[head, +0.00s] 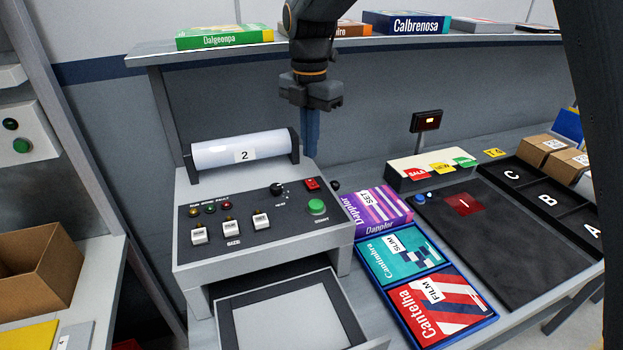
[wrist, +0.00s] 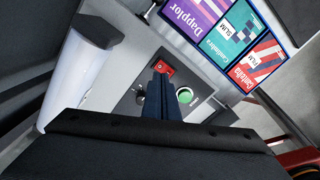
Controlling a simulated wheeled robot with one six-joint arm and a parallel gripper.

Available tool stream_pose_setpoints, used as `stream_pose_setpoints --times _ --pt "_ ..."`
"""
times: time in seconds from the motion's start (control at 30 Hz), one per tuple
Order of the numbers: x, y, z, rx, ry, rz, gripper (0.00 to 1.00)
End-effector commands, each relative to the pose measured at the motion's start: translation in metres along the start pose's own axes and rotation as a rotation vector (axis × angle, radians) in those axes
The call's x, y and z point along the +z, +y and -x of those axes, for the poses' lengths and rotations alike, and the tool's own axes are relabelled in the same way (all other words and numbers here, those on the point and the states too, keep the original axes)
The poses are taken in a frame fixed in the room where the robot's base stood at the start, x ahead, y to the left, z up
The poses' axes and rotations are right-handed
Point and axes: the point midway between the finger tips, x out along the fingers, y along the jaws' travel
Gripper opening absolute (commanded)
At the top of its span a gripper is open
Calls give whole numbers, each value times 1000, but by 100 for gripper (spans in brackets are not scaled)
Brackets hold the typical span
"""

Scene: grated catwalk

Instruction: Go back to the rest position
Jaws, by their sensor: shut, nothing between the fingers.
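My gripper (head: 311,130) shows in the head view above the right end of a grey machine (head: 265,262), its blue fingers together and pointing down, with nothing between them. In the wrist view the shut fingers (wrist: 158,82) lie in front of the machine's panel, between a red switch (wrist: 163,68) and a green button (wrist: 184,96). From the head view the gripper is behind the panel's red switch (head: 312,184) and green START button (head: 317,207). It appears apart from the panel.
A white roll (head: 218,156) marked 2 lies at the machine's back. An open drawer (head: 290,312) juts out in front. Boxes labelled Dapplor (head: 378,209), Cantimbra (head: 402,254) and Cantelha (head: 444,306) lie to the right. A shelf (head: 170,56) with several boxes runs behind my arm.

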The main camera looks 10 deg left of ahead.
Motion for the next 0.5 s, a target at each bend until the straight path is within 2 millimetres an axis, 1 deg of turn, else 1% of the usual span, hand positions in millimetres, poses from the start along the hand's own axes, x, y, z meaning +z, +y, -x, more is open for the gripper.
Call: stream_pose_setpoints --times 0.07,0.33,0.37,0.43,0.47,0.5 --pt "0 0 2 -1 0 0 0" --pt "2 -3 0 0 0 -18 0" --pt "4 -5 -1 1 0 -37 0" --pt "10 -17 -6 2 -1 -117 0" --pt "14 -24 -9 6 -3 -169 0" --pt "20 -36 -14 8 -4 -254 0"
